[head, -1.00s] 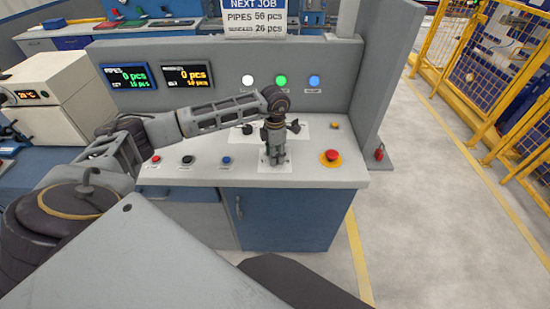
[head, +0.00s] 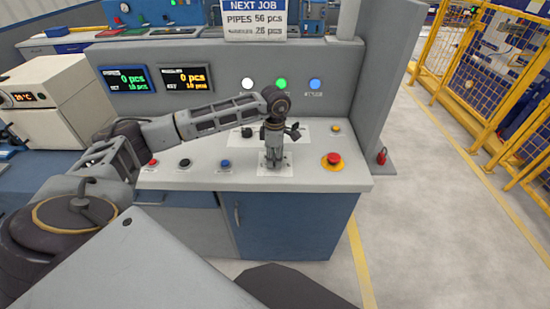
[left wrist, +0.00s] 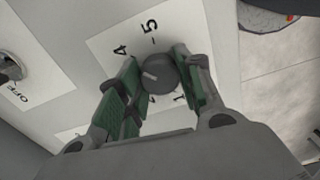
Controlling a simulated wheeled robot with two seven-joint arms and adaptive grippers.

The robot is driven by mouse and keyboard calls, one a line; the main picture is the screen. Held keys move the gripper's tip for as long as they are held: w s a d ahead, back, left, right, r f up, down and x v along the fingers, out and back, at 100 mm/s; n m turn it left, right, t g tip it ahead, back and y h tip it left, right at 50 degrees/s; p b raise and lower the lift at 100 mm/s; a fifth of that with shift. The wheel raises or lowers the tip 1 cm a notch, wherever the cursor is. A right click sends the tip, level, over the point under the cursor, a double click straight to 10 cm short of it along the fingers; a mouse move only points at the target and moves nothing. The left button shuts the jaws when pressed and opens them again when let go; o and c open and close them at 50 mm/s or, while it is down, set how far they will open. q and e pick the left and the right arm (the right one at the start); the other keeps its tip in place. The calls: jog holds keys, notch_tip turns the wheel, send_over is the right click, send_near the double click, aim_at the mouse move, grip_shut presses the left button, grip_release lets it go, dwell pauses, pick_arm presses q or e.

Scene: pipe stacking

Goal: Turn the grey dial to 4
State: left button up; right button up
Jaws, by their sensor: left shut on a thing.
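The grey dial (left wrist: 165,73) is round and sits on a white plate (left wrist: 104,42) in the left wrist view. The numerals 5, 4, 2 and 1 show around it. A light mark on the dial lies on its left side, below the direction of the 4. My left gripper (left wrist: 160,88) has its green-padded fingers on either side of the dial and is shut on it. In the head view my left gripper (head: 272,163) points down at the console top and hides the dial. My right gripper is in neither view.
The console (head: 310,172) carries a red emergency button (head: 333,159) right of my gripper and red, black and blue buttons to its left. A black dial (head: 247,131) is behind. Two displays (head: 185,77) and three lamps are on the back panel. A yellow fence stands far right.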

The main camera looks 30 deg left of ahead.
pick_arm(q)
jog(key=o, duration=0.6)
jog(key=shift+c, duration=0.2)
jog(key=o, duration=0.5)
jog(key=shift+r, duration=0.55)
notch_tip(320, 180, up, 11)
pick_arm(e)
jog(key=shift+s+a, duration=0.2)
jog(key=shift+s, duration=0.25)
pick_arm(q)
jog(key=shift+f, duration=0.1)
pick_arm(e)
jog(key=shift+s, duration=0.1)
